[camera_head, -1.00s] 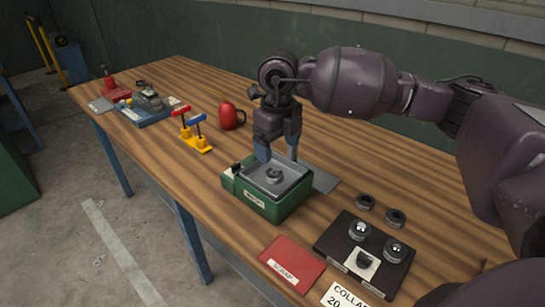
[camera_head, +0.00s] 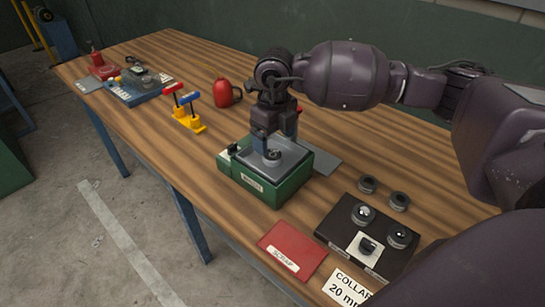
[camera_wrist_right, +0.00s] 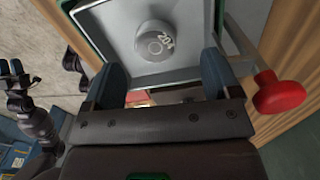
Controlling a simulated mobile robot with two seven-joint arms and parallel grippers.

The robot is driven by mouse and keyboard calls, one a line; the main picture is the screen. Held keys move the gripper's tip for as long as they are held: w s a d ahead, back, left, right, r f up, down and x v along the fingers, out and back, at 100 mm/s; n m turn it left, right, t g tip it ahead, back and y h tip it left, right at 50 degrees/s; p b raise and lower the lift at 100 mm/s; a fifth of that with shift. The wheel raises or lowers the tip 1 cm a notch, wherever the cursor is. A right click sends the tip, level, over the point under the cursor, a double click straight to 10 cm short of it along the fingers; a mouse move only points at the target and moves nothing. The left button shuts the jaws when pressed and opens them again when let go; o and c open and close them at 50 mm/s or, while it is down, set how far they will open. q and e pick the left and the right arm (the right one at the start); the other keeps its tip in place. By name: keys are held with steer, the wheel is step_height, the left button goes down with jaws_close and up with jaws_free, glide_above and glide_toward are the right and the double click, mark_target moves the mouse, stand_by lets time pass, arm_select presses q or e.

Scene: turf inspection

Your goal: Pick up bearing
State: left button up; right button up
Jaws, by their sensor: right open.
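A round grey piece (camera_head: 273,154), likely the bearing, sits in the grey tray of a green labelled box (camera_head: 278,195). In the right wrist view the piece (camera_wrist_right: 155,42) shows a pale marking on top, in the grey tray (camera_wrist_right: 115,22). My right gripper (camera_head: 270,148) points down over the tray. In its wrist view the blue fingers (camera_wrist_right: 163,72) are apart, and the piece lies ahead of them and between their lines. No contact with it can be made out. In the head view the gripper partly hides the piece.
A red-knobbed lever (camera_wrist_right: 280,92) stands beside the box. A red scrap mat (camera_head: 292,250) and a black board (camera_head: 345,222) with round parts lie to the right. Two dark rings (camera_head: 368,184) (camera_head: 399,201) lie behind the board.

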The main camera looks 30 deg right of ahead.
mark_target(272, 154)
steer(key=f, duration=0.3)
steer(key=shift+a+f, duration=0.35)
steer(key=shift+f, duration=0.5)
steer(key=c, duration=1.2)
steer(key=shift+r, duration=0.15)
steer(key=shift+r+p, duration=0.75)
steer(key=shift+r, duration=9.15)
